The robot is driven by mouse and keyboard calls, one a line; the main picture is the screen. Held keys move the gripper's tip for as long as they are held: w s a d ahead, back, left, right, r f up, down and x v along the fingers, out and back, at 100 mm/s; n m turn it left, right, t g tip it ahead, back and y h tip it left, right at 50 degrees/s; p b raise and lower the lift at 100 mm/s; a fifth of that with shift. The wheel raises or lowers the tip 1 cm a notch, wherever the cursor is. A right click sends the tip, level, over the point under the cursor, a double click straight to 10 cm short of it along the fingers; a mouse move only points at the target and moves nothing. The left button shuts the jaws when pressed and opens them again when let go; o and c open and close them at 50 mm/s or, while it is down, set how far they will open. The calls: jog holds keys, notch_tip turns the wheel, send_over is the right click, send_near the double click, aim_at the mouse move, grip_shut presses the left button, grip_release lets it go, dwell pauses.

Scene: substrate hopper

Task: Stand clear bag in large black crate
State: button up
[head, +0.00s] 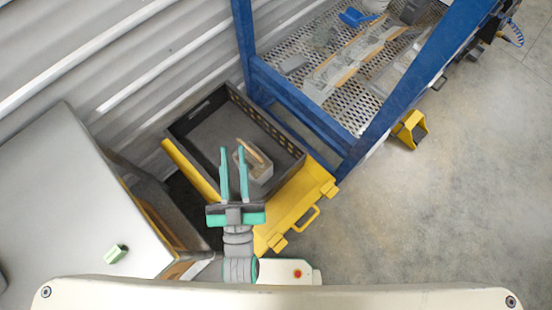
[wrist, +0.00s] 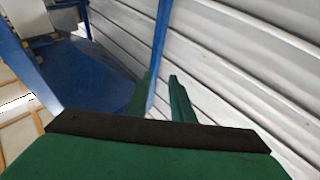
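The large black crate (head: 196,122) stands by the wall, open at the top. A greyish, partly see-through bag with an orange-brown strip along its top (head: 262,172) is inside it, near the crate's front right side. It looks upright, though its base is hard to make out. My gripper (head: 233,150) has two green fingers over the crate, just left of the bag in the head view. The fingers are apart. In the wrist view my gripper (wrist: 160,77) has nothing between its fingertips, and the bag does not show there.
A blue-framed perforated table (head: 290,92) at the upper right holds several clear bags and wooden pieces. A yellow platform (head: 290,208) lies beside the crate. A grey-topped cabinet (head: 75,190) with a small green block (head: 116,254) is at left.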

jog(key=s+d+f+m+g+h, duration=0.1)
jog(key=s+d+f+g+h, duration=0.1)
jog(key=s+d+f+g, duration=0.5)
jog(key=s+d+f, duration=0.3)
jog(key=s+f, duration=0.2)
jog(key=shift+s+f, duration=0.15)
jog(key=shift+f, duration=0.2)
jog(key=shift+d, duration=0.1)
